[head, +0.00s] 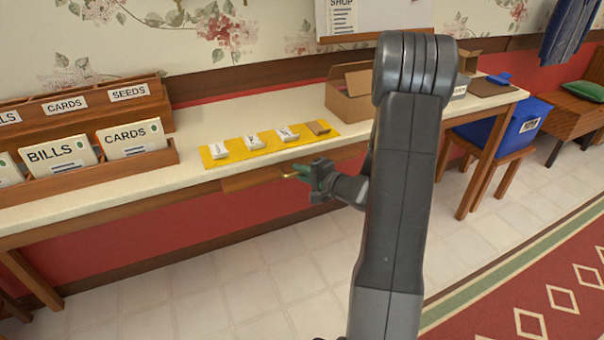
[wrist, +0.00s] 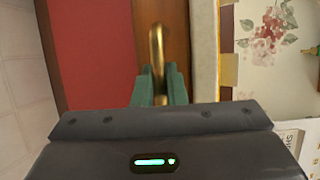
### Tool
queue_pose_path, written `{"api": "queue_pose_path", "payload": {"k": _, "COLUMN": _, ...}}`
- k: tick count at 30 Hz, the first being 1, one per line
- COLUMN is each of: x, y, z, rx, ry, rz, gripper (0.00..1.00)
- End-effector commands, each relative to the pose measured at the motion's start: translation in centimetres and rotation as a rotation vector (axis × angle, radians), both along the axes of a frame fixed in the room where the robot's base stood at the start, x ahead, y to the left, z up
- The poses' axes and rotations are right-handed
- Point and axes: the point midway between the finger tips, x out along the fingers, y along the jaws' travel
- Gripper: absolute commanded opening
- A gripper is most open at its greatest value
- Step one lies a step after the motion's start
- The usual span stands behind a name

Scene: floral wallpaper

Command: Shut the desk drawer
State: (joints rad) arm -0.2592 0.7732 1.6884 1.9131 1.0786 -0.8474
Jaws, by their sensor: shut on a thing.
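The desk (head: 197,187) is a long pale-topped table along the wall. Its wooden drawer front (head: 250,179) shows under the desk edge, below a yellow mat; my arm hides its right part. It also shows in the wrist view (wrist: 177,25) as a brown strip. A brass handle (wrist: 158,45) is on the drawer front. My gripper (head: 300,174) is at the drawer front, with its green fingers shut on the handle, as the wrist view (wrist: 159,85) shows. How far the drawer stands out is hard to tell.
On the desk are a yellow mat (head: 240,151) with several small packets, wooden card racks (head: 90,175) at left and an open cardboard box (head: 350,98). The tiled floor before the desk (head: 260,285) is clear.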

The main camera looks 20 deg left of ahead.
Motion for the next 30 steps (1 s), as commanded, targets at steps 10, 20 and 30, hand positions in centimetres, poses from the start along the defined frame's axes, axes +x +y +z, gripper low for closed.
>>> {"api": "queue_pose_path", "payload": {"k": 10, "x": 1.6, "y": 1.9, "z": 0.0, "rx": 0.001, "ry": -0.002, "rz": -0.002, "gripper": 0.00}}
{"api": "queue_pose_path", "payload": {"k": 20, "x": 1.6, "y": 1.8, "z": 0.1, "rx": 0.002, "ry": -0.002, "rz": -0.002, "gripper": 0.33}}
{"api": "queue_pose_path", "payload": {"k": 30, "x": 1.5, "y": 1.8, "z": 0.2, "rx": 0.003, "ry": -0.003, "rz": -0.001, "gripper": 0.33}}
